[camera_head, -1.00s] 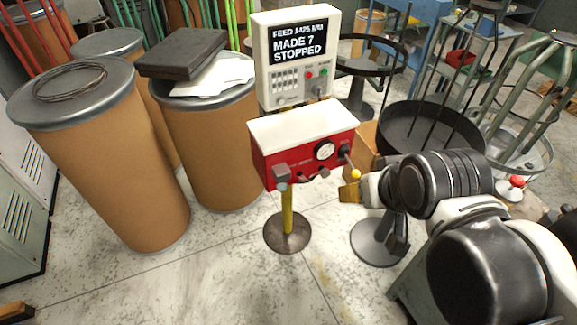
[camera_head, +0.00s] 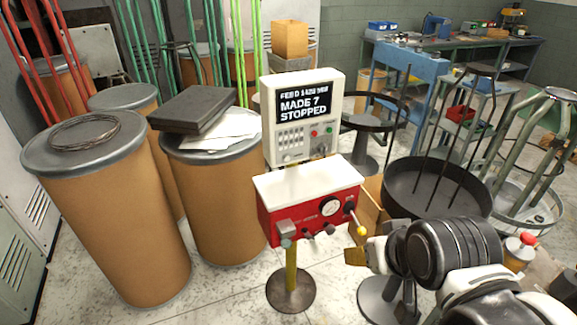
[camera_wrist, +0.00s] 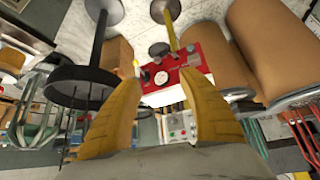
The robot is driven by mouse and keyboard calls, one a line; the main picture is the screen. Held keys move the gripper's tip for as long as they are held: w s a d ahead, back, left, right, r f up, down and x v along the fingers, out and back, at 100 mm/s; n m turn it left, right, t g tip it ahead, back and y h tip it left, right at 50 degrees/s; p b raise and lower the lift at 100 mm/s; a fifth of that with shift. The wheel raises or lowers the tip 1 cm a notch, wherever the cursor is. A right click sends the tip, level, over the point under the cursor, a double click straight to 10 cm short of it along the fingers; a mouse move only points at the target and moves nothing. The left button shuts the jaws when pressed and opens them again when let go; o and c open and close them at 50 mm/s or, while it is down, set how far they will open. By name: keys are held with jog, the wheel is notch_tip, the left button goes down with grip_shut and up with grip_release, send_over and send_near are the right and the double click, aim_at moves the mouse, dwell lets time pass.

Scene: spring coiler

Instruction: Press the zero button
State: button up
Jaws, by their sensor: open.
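The white control panel (camera_head: 303,117) stands upright, its screen reading "MADE 7" and "STOPPED". Below the screen are a red button (camera_head: 314,134), a green button (camera_head: 329,130) and a dark knob (camera_head: 322,148). Labels are too small to read, so I cannot tell which control is the zero button. The panel's lower face (camera_wrist: 178,127) shows upside down between my fingers in the wrist view. My gripper (camera_wrist: 160,82) is open and empty, with two yellow fingers. In the head view my gripper (camera_head: 355,256) is right of and below the panel, beside the red box; one finger shows.
The red box (camera_head: 310,212) with a gauge, knobs and a yellow-balled lever (camera_head: 361,231) stands in front of the panel on a yellow post. Brown drums (camera_head: 115,220) fill the left. A black round pan (camera_head: 425,190) with upright rods is at the right.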

jog(key=shift+c, duration=0.2)
dwell(0.3)
grip_shut()
dwell(1.1)
